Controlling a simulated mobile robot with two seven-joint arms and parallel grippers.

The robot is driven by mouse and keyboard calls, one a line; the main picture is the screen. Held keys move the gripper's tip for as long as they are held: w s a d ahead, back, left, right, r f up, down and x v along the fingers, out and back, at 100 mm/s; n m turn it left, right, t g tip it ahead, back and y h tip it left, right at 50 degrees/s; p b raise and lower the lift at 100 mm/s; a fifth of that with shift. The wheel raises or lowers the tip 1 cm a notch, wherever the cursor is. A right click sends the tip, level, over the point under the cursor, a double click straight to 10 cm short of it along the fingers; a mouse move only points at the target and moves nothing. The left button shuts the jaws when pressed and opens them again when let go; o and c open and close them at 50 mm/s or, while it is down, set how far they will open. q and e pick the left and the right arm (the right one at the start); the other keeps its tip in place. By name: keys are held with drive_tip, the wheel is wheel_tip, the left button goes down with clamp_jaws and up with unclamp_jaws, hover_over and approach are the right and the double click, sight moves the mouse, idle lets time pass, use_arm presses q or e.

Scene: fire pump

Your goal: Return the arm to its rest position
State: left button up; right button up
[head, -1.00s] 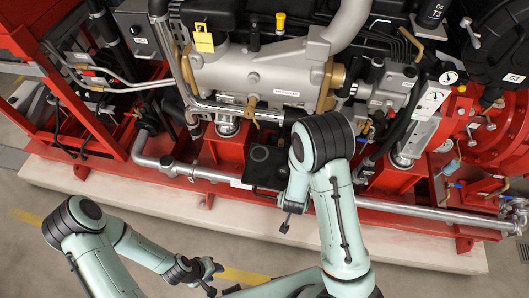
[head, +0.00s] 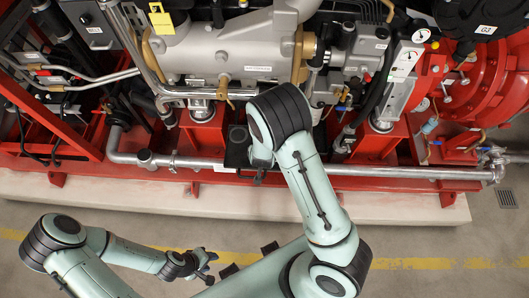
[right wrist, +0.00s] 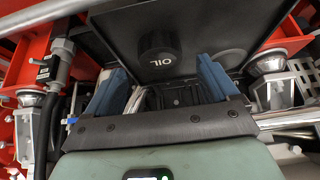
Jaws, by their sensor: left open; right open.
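My left gripper (head: 205,264) is at the lower left of the head view, open and empty above the floor, clear of the fire pump (head: 220,50). My right arm reaches from the bottom toward the pump's front edge. Its gripper is mostly hidden by its own wrist in the head view. In the right wrist view, my right gripper (right wrist: 164,72) is open, with a blue-padded finger on each side. A black cap marked OIL (right wrist: 160,50) on a dark box shows beyond and between the fingers. Nothing is held; I cannot tell whether the fingers touch the box.
A red frame with a grey horizontal pipe (head: 400,172) runs along the pump's front, close to my right arm. A pale plinth (head: 390,208) lies below it. Floor with a yellow line (head: 420,263) is free in front. Gauges (head: 421,36) stand at upper right.

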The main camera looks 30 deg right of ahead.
use_arm(q)
drive_tip(key=shift+s+f+b, duration=0.7)
drive_tip(key=shift+f, duration=0.35)
use_arm(e)
drive_tip(key=shift+x, duration=2.1)
drive_tip(key=c, duration=1.3)
